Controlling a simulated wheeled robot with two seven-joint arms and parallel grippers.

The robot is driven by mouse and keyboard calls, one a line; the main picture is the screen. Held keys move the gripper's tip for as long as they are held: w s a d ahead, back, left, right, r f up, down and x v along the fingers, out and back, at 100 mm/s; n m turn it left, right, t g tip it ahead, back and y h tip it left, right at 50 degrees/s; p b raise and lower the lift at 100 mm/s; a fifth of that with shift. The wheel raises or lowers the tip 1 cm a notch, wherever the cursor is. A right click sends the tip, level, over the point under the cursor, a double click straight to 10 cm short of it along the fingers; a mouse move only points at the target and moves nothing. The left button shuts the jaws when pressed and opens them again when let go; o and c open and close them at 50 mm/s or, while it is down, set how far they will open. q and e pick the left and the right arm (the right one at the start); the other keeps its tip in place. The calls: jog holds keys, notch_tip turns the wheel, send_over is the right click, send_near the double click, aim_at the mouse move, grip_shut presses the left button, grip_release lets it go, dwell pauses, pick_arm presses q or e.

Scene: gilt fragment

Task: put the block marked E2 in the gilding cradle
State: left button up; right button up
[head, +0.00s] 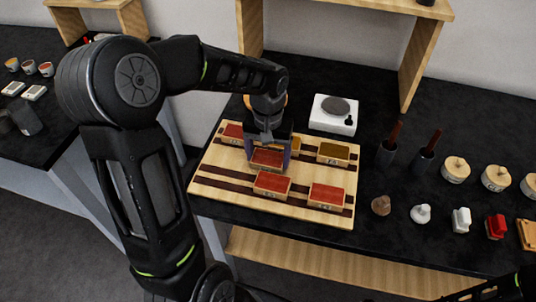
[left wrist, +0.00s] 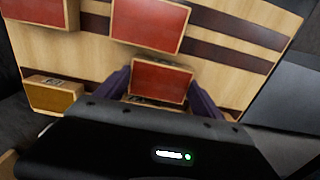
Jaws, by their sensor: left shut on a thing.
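My left gripper (head: 270,160) is shut on a red-topped wooden block (head: 267,158), with one finger on each side of it. The held block (left wrist: 160,80) also shows between the fingers in the left wrist view; the mark on its side is too small to read. It is over the pale wooden board with dark strips (head: 210,160); I cannot tell whether it touches the board. No mark reading E2 is legible, and I cannot tell which thing is the gilding cradle. Part of my right arm shows at the lower right; its gripper's state is unclear.
Other blocks on the board include two red-topped ones in front (head: 272,184) (head: 327,196), one at left (head: 232,132) and an ochre-topped one (head: 333,152). A white device with a grey disc (head: 334,113) stands behind. Cups and small items stand at right.

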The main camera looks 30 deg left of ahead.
aim_at(268, 158)
pick_arm(q)
jog(key=o, duration=1.4)
jog(key=shift+c, duration=0.2)
notch_tip(268, 158, up, 12)
jog(key=shift+r, duration=0.15)
